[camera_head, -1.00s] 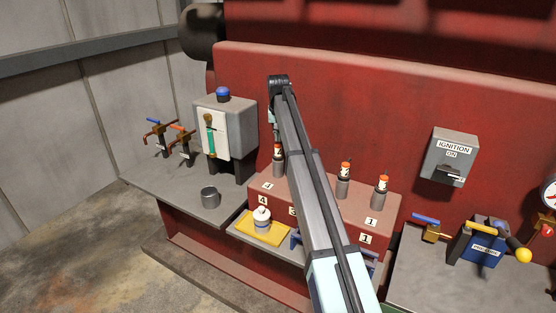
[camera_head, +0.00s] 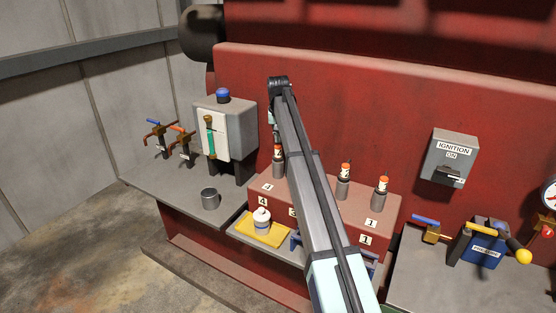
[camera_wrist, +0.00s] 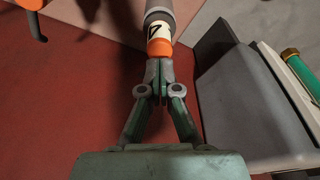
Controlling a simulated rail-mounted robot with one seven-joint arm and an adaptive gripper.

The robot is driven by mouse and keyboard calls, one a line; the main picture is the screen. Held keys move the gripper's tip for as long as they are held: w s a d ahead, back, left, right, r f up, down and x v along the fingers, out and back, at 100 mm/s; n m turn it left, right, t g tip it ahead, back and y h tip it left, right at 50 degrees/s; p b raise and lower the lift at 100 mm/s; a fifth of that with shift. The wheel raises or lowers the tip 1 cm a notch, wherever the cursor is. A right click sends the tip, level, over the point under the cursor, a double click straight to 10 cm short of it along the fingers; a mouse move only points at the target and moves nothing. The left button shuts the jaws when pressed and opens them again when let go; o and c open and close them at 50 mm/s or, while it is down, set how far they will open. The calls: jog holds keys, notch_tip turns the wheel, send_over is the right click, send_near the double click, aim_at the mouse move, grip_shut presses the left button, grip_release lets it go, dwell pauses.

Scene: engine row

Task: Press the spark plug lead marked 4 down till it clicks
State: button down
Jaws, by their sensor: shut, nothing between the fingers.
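The spark plug lead marked 4 (camera_head: 278,151) stands upright on its grey plug at the left end of the red block. In the wrist view the lead (camera_wrist: 158,34) shows its cream label with a dark mark and its orange end. My gripper (camera_wrist: 160,68) is shut and empty, its fingertips right at the orange end. They look to be touching it, but I cannot tell for sure. In the head view my gripper (camera_head: 276,134) is just above the lead, partly hidden by my arm. Whether the lead is fully seated does not show.
Two more leads (camera_head: 345,170) (camera_head: 382,184) stand to the right; my arm hides part of the row. A grey box (camera_head: 226,125) with a green tube (camera_wrist: 290,58) stands close on the left. A white bottle (camera_head: 262,218) on a yellow tray (camera_head: 271,237) is in front.

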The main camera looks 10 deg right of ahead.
jog(key=shift+f+b, duration=0.35)
jog(key=shift+f, duration=1.1)
dwell(0.6)
jog(key=shift+r, duration=0.15)
jog(key=shift+r+p, duration=1.6)
jog(key=shift+r, duration=1.85)
